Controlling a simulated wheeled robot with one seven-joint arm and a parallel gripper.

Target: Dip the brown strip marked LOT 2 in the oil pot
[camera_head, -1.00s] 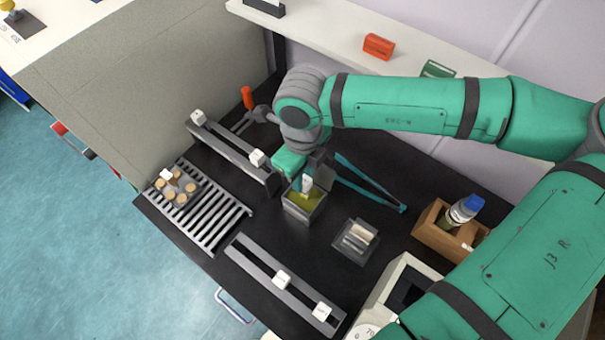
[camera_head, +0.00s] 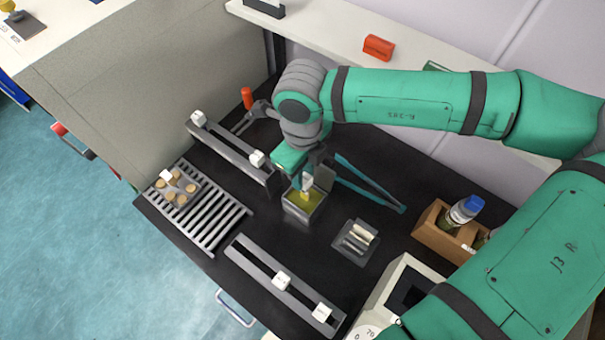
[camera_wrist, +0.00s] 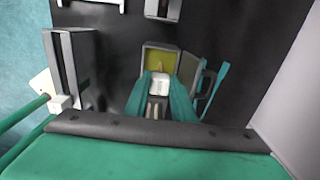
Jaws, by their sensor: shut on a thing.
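The oil pot (camera_head: 296,211) is a small grey square pot with yellow-green oil, its lid (camera_head: 325,176) standing open behind it. My gripper (camera_head: 304,188) is over the pot, shut on a piece with a white tag (camera_head: 308,182). In the wrist view, the white tag (camera_wrist: 159,82) sits between my teal fingers, in front of the pot's yellow oil (camera_wrist: 160,60). The strip's brown part and any LOT marking cannot be made out. Whether its lower end is in the oil cannot be told.
A slotted rail (camera_head: 232,152) with white tags is left of the pot; another rail (camera_head: 265,270) lies in front. A slatted rack (camera_head: 186,222), a small tray (camera_head: 345,250), teal tongs (camera_head: 375,186) and a wooden box with a bottle (camera_head: 432,236) surround it.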

